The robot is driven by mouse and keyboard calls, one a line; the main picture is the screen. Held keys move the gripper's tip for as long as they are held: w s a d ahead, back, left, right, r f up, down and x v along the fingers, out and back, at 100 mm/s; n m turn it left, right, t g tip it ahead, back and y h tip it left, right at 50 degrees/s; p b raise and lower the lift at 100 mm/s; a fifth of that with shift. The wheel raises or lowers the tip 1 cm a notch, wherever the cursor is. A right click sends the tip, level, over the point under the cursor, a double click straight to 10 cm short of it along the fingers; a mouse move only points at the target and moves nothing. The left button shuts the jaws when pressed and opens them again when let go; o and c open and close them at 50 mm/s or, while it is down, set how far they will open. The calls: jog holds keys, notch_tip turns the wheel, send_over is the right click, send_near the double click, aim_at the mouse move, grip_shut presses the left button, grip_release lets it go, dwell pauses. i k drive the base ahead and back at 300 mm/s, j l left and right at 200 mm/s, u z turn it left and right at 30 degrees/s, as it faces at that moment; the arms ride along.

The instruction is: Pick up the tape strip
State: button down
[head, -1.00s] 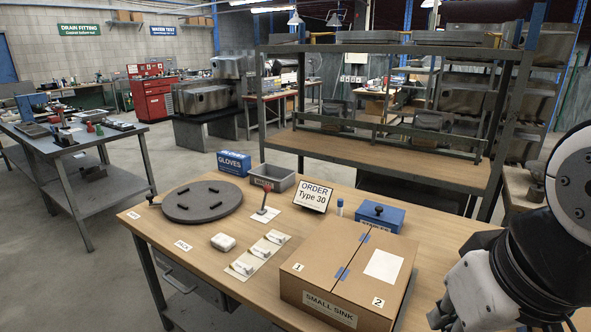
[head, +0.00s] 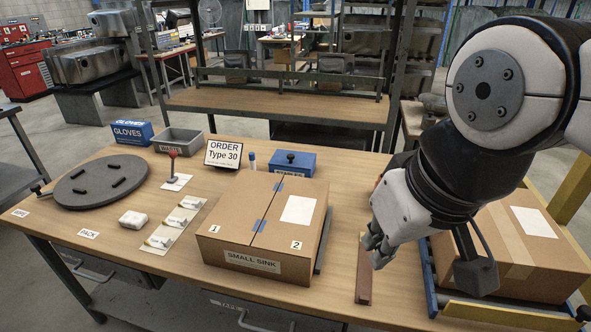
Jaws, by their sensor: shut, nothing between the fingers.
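Two short blue tape strips lie across the seam of the cardboard box marked SMALL SINK (head: 228,246). One tape strip (head: 259,226) is near the front edge of the lid, the other tape strip (head: 279,187) near the back edge. My gripper (head: 375,250) is shut and empty, to the right of the box, above the table beside a brown bar. It is apart from both strips. Part of my gripper is hidden by its own housing.
A second cardboard box (head: 535,255) sits in a blue-edged frame at right. A brown bar (head: 364,270) lies between the boxes. Behind the SMALL SINK box stand a blue box (head: 287,163) and an order sign (head: 223,154). A dark round turntable (head: 75,188) is at left.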

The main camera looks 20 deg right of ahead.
aim_at(363, 297)
jog(key=z, duration=0.45)
jog(key=i+j+z, duration=0.1)
jog(key=k+l+z, duration=0.1)
jog(key=k+z, duration=0.35)
jog(key=k, duration=0.1)
